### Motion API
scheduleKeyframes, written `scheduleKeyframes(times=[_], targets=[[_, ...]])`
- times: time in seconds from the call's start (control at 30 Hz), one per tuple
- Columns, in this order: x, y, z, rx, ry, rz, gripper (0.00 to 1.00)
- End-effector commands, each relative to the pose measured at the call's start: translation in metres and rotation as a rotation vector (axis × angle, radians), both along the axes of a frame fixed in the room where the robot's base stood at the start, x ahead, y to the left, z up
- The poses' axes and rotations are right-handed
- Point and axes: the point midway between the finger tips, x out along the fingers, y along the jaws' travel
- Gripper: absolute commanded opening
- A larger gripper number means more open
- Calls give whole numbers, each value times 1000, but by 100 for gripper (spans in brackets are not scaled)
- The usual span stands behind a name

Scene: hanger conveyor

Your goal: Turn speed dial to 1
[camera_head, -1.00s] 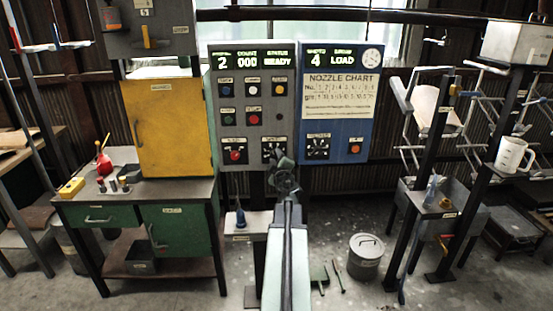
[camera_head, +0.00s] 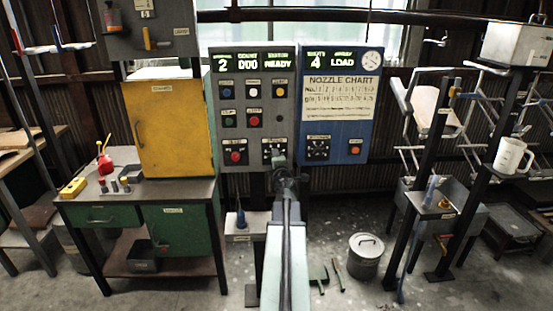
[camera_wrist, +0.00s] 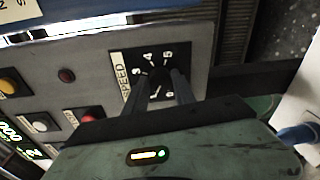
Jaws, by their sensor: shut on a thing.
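The speed dial is a black square plate (camera_wrist: 194,45) with white numerals on the grey control panel (camera_head: 228,95). In the wrist view its label SPEED and the marks 3, 4 and 5 are readable. My gripper (camera_wrist: 163,78) has its two dark fingers at the middle of this dial, shut on the knob. The fingers hide most of the knob, so I cannot tell where its pointer stands. In the head view my gripper (camera_head: 280,165) is in front of the dial's lower part, at the panel's lower right.
A blue panel (camera_head: 362,115) with a nozzle chart and a black dial (camera_head: 318,148) adjoins on the right. Red buttons (camera_head: 235,156) are to the left of the speed dial. A yellow cabinet (camera_head: 172,128) stands at left. A lidded grey bucket (camera_head: 366,256) is on the floor.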

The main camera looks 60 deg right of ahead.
Motion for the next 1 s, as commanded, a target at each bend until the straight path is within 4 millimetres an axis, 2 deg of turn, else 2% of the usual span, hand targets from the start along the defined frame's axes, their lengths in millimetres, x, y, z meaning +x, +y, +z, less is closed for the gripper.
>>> scheduleKeyframes(times=[0.67,0.7,0.73,0.77,1.0], targets=[[1,2,-1,-32,49,6,0],[1,2,-1,-32,49,6,42],[1,2,-1,-33,49,5,51],[1,2,-1,-33,48,5,53],[1,1,0,-33,48,3,53]])
